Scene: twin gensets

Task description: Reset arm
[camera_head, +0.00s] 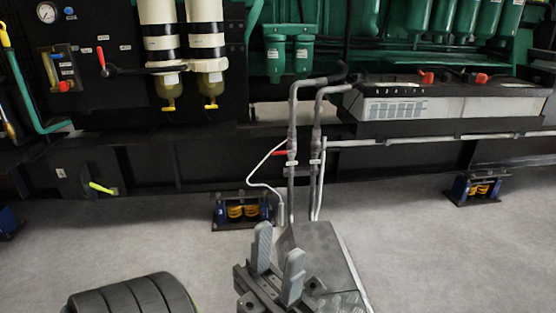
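My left gripper (278,262) is at the bottom centre, with its two grey fingers pointing up and apart. The gap between the fingers is empty, and the gripper touches nothing that I can make out. It overlaps the left part of a grey tread plate (330,245) in the picture. My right gripper is not in view.
A black genset base rail (400,152) runs across the back. Two grey pipes (292,150) rise behind the plate. Spring mounts (240,211) stand on the floor, another at right (474,188). A battery (395,108) and two filters (160,45) are above. Floor (430,260) at right is clear.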

